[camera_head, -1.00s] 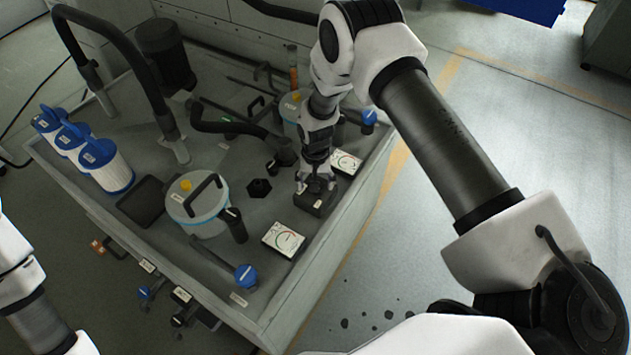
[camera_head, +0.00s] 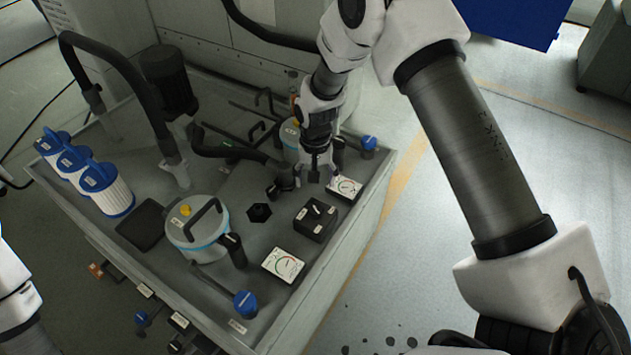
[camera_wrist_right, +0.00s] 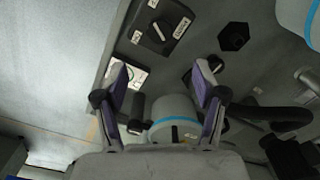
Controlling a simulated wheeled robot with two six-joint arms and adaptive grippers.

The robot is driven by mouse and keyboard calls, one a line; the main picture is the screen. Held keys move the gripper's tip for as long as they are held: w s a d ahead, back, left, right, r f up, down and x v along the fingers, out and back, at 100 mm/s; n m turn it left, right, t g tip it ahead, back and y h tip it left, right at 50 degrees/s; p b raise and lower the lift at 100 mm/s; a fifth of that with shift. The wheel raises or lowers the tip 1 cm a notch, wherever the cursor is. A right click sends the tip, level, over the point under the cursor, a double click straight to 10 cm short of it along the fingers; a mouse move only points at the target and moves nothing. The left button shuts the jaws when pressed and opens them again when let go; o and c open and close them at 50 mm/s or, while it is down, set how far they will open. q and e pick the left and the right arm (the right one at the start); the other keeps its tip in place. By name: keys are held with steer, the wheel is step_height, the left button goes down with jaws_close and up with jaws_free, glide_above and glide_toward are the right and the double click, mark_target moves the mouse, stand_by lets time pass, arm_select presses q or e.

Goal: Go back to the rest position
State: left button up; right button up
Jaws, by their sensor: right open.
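My right gripper (camera_head: 316,176) is open and empty above the far right part of the bench, behind a black box with a rotary switch (camera_head: 315,219). In the right wrist view its two purple-lined fingers (camera_wrist_right: 160,95) stand apart with nothing between them. The same switch box (camera_wrist_right: 160,28) lies beyond the fingertips there, apart from them. Of my left arm only white and dark links show at the left edge of the head view; its gripper is out of view.
Near the right gripper are a gauge (camera_head: 345,188), a rear canister (camera_head: 291,140) and a black bent pipe (camera_head: 230,151). A front canister (camera_head: 198,232), another gauge (camera_head: 283,265) and white-blue filters (camera_head: 107,190) stand on the bench. Open floor lies to the right.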

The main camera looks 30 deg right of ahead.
steer(key=s+f+n, duration=0.1)
steer(key=s+f, duration=0.3)
steer(key=s, duration=0.6)
steer(key=s+a+f+n, duration=0.1)
steer(key=s+f, duration=0.4)
steer(key=s, duration=0.5)
steer(key=s+a+f+n, duration=0.1)
steer(key=s+f+n, duration=0.2)
steer(key=s, duration=0.7)
steer(key=shift+s+f, duration=0.15)
steer(key=shift+f, duration=0.6)
stand_by(0.5)
